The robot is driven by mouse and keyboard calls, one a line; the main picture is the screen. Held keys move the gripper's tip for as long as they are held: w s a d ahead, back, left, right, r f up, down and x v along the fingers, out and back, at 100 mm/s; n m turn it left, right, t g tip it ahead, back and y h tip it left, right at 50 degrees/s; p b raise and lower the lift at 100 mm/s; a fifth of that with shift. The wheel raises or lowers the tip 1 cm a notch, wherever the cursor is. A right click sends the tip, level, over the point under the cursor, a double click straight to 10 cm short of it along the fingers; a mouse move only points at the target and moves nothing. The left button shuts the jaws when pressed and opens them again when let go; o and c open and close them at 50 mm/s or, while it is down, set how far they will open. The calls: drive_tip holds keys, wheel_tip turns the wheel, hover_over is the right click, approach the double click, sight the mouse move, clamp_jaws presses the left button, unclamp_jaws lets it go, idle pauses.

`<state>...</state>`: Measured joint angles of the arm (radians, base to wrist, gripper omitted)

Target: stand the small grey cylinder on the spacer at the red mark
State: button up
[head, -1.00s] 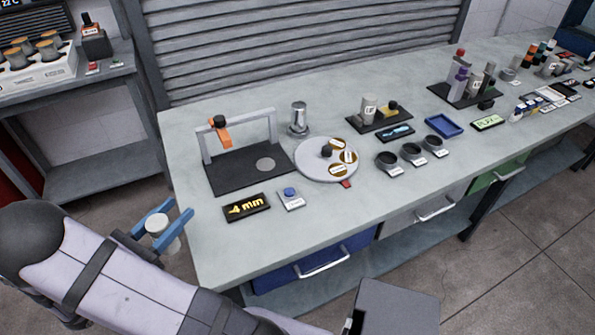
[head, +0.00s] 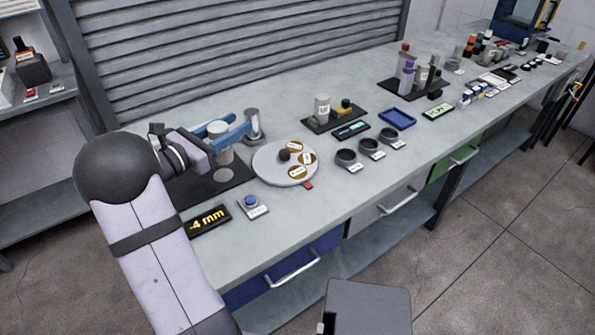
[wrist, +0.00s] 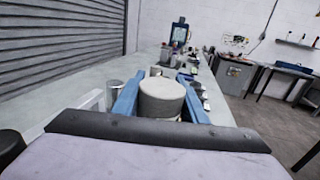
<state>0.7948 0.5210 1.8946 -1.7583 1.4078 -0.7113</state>
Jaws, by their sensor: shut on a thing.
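My gripper (head: 238,127), with two blue fingers, is shut on a small light-grey cylinder (head: 222,157). The cylinder looks upright; it also shows between the fingers in the wrist view (wrist: 162,98). In the head view it appears over the black base plate (head: 228,187), low above a grey disc there; I cannot tell whether it touches. The round turntable (head: 264,170) to the right carries several brown labelled spacers around a black knob. The red mark (head: 308,185) is at its front rim, and the nearest spacer (head: 297,172) lies just behind it.
A shiny metal cylinder (head: 253,118) stands just beyond my fingertips. The gantry arch is mostly hidden behind my arm. A "-4 mm" display (head: 208,221) and a blue button (head: 251,202) are in front. Black cups (head: 346,158) stand right of the turntable.

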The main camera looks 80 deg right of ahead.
drive_tip(key=s+d+r+m+g+y, duration=0.15)
drive_tip(key=s+d, duration=0.25)
drive_tip(key=s, duration=0.5)
drive_tip(key=s+d+m+g+y, duration=0.3)
drive_tip(key=s, duration=0.6)
drive_tip(key=shift+n+h, duration=0.25)
drive_tip(key=shift+s+f+p, duration=0.2)
drive_tip(key=shift+f+p, duration=0.3)
drive_tip(key=shift+f, duration=4.45)
drive_tip(key=shift+f, duration=0.1)
drive_tip(key=o, duration=1.4)
drive_tip(key=shift+f, duration=0.1)
drive_tip(key=shift+w, duration=0.1)
drive_tip(key=b+v, duration=0.1)
drive_tip(key=v, duration=0.9)
drive_tip(key=shift+w+a, duration=0.1)
drive_tip(key=shift+b+v, duration=0.3)
drive_tip(key=shift+v, duration=0.5)
